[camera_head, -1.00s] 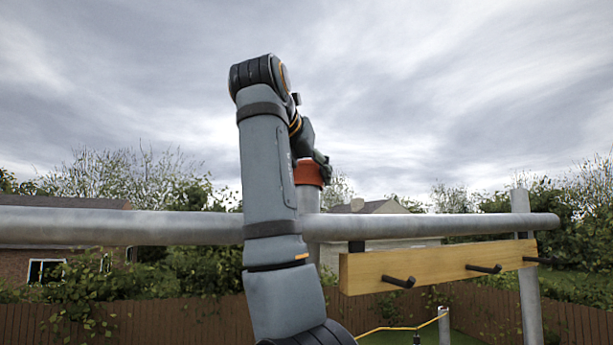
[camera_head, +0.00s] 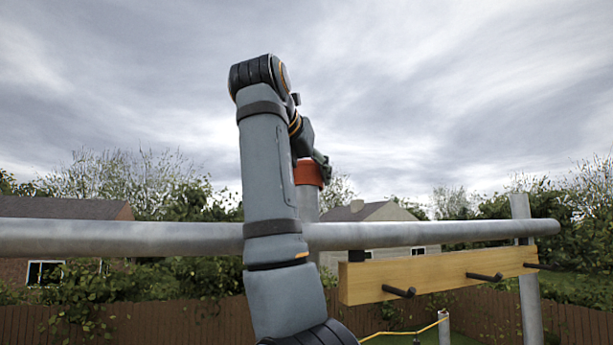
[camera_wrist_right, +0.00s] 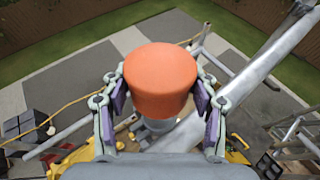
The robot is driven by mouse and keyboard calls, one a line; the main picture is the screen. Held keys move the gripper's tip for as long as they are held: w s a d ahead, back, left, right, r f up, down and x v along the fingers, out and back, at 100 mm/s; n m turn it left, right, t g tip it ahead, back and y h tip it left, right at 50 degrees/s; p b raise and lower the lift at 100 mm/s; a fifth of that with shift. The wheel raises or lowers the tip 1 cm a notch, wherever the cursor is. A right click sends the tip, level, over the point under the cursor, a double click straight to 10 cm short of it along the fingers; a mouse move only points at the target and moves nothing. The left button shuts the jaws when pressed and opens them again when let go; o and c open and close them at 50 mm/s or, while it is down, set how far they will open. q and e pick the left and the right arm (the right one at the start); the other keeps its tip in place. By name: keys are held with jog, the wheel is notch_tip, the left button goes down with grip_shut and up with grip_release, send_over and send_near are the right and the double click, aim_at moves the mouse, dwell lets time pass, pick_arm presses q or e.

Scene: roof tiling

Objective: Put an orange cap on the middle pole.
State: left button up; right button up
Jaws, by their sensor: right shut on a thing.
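The orange cap (camera_head: 307,173) is a short cylinder, upright at the top of a grey pole (camera_head: 307,208) in the head view. My right gripper (camera_head: 322,168) is shut on it, partly hidden behind my right arm. In the right wrist view the orange cap (camera_wrist_right: 160,82) sits between the two fingers of my right gripper (camera_wrist_right: 160,95), one on each side. A grey round pole part (camera_wrist_right: 160,125) shows just below the cap. I cannot tell whether the cap is seated on the pole or just above it. My left gripper is not in view.
A long grey rail (camera_head: 430,234) crosses the head view behind my arm. A wooden board (camera_head: 440,274) with black pegs hangs below it on the right. Another grey pole (camera_head: 527,280) stands at the far right. Free air lies above the rail.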

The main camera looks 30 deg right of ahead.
dwell(0.3)
jog(key=shift+r, duration=0.1)
jog(key=shift+r+p, duration=0.6)
jog(key=shift+r, duration=0.15)
jog(key=shift+f, duration=0.1)
dwell(0.5)
jog(key=shift+s, duration=0.1)
jog(key=o, duration=1)
jog(key=shift+o, duration=0.2)
jog(key=shift+a, duration=0.1)
